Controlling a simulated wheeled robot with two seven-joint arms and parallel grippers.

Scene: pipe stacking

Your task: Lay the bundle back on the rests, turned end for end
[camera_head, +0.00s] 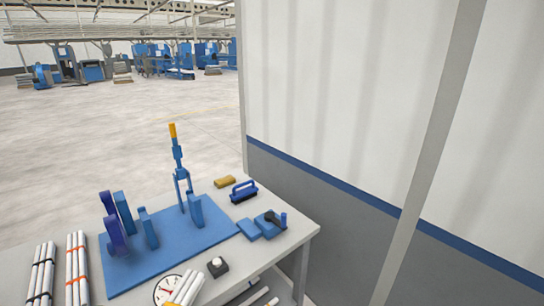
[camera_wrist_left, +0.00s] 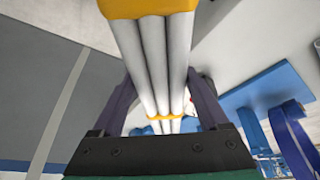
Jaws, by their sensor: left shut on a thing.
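The bundle of white pipes with yellow bands (camera_wrist_left: 155,60) runs lengthwise through the left wrist view. My left gripper (camera_wrist_left: 163,110) is shut around it, one dark finger on each side. In the head view a piece of a white and yellow bundle (camera_head: 183,289) shows at the bottom edge, apparently the same one; my left gripper is out of that view. The rests stand upright on a blue base plate (camera_head: 172,252): blue ones (camera_head: 148,228) and a purple-blue one (camera_head: 113,236). No bundle lies on them. My right gripper is not in view.
Two other pipe bundles, one with dark bands (camera_head: 41,272) and one with orange bands (camera_head: 77,270), lie at the table's left. A yellow-tipped blue clamp (camera_head: 178,160) rises behind. A dial (camera_head: 167,289), black knob block (camera_head: 217,266) and blue tools (camera_head: 262,225) lie right.

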